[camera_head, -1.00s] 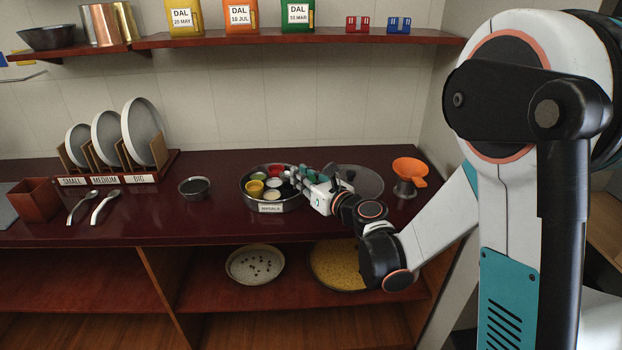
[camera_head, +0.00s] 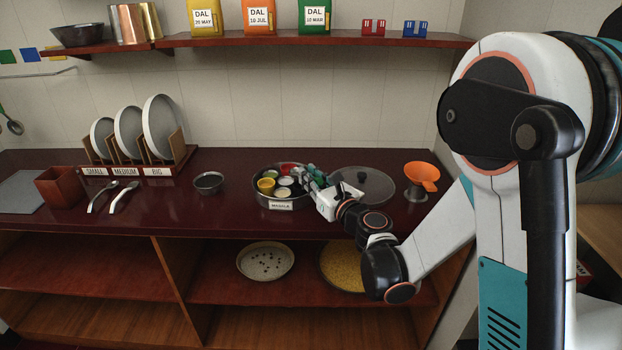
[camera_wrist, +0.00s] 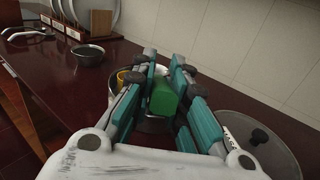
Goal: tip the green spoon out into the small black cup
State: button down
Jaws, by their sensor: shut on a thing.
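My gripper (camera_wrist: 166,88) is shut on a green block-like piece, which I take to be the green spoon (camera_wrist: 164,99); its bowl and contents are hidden. In the head view my gripper (camera_head: 310,178) is at the right side of the round masala tin (camera_head: 280,205), over its rim. The tin holds several small coloured cups, among them a yellow cup (camera_head: 266,186) and a white one (camera_head: 285,181). A small dark round cup (camera_head: 208,183) stands alone on the counter left of the tin; it also shows in the wrist view (camera_wrist: 88,55). I cannot tell whether a black cup is inside the tin.
A flat lid with a knob (camera_head: 365,186) lies right of the tin, partly behind my gripper. An orange funnel (camera_head: 421,175) stands farther right on a metal vessel. A plate rack (camera_head: 140,172) and two spoons (camera_head: 123,196) are left. Counter between dark cup and tin is clear.

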jog(key=shift+r+p, duration=1.8)
jog(key=shift+r, duration=1.1)
